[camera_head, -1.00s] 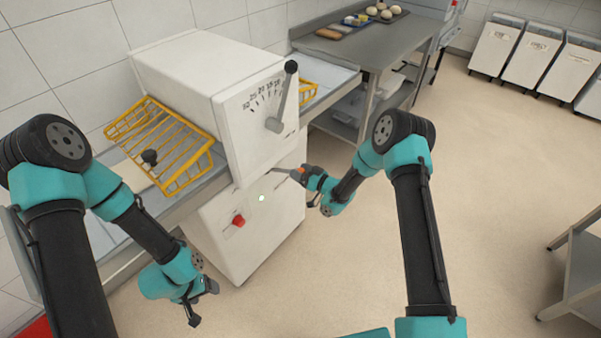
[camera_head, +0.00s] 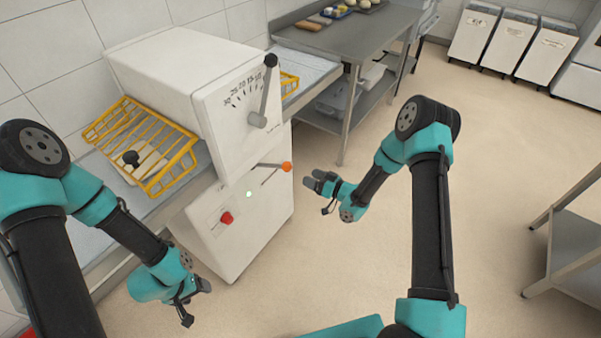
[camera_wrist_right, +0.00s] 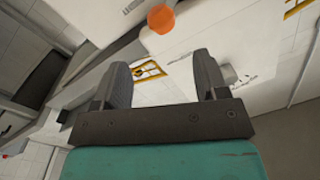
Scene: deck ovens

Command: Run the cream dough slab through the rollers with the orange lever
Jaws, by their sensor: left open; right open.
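The orange lever's knob (camera_head: 287,167) stands out from the front of the white roller machine (camera_head: 205,85), on a thin dark rod. My right gripper (camera_head: 313,182) is open and empty, to the right of the knob and apart from it. In the right wrist view the orange knob (camera_wrist_right: 160,18) is beyond the two spread fingers (camera_wrist_right: 163,78). My left gripper (camera_head: 196,303) is open and empty, low in front of the machine. A pale surface shows through the yellow wire guard (camera_head: 150,140) at the left; I cannot tell whether it is the dough slab.
A grey lever with a black knob (camera_head: 271,61) stands at a number scale on the machine. A red button (camera_head: 226,218) is below. A steel table (camera_head: 345,35) with trays is behind, white bins (camera_head: 474,36) at the back right.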

